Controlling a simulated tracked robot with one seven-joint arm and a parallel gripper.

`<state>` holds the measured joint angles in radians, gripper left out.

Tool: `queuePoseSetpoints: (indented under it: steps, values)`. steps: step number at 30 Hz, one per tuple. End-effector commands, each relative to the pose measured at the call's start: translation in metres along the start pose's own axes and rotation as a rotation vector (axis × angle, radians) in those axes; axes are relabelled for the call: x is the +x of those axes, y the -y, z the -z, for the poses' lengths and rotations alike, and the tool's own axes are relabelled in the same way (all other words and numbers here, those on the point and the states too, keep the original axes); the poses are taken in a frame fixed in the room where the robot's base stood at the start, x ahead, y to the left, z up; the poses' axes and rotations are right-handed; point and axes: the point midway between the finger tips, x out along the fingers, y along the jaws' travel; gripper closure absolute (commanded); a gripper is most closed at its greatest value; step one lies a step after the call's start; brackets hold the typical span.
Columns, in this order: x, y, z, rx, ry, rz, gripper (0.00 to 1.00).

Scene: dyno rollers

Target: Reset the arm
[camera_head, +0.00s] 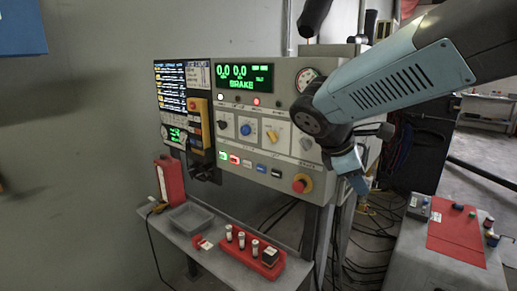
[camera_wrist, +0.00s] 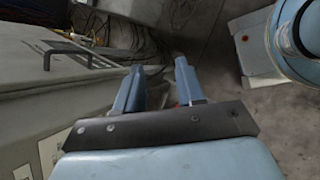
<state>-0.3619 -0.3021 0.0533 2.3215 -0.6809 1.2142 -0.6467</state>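My arm (camera_head: 400,80) reaches in from the upper right in the head view, in front of the right part of a grey control console (camera_head: 270,165). It bends down at a dark joint to a blue part (camera_head: 350,165) beside the console's right edge; I cannot make out the fingers there. In the wrist view my gripper (camera_wrist: 158,82) shows two blue fingers standing apart, with nothing visible between them.
The console has a lit display (camera_head: 243,73), knobs and a red stop button (camera_head: 301,184). A shelf below holds a grey tray (camera_head: 190,217) and a red holder (camera_head: 255,258) with several small cylinders. A grey bench with a red panel (camera_head: 458,235) stands at right. Cables lie on the floor.

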Motion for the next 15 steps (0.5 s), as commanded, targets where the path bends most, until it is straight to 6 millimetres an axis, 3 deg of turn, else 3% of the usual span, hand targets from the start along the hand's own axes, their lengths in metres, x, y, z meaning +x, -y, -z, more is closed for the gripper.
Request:
queuePoseSetpoints:
  steps: [6, 15]
  values:
    - [0.003, 0.041, -0.027, 0.488, -0.2, 0.115, 0.62]
    - [-0.01, 0.078, -0.042, 1.135, -0.455, 0.265, 0.62]
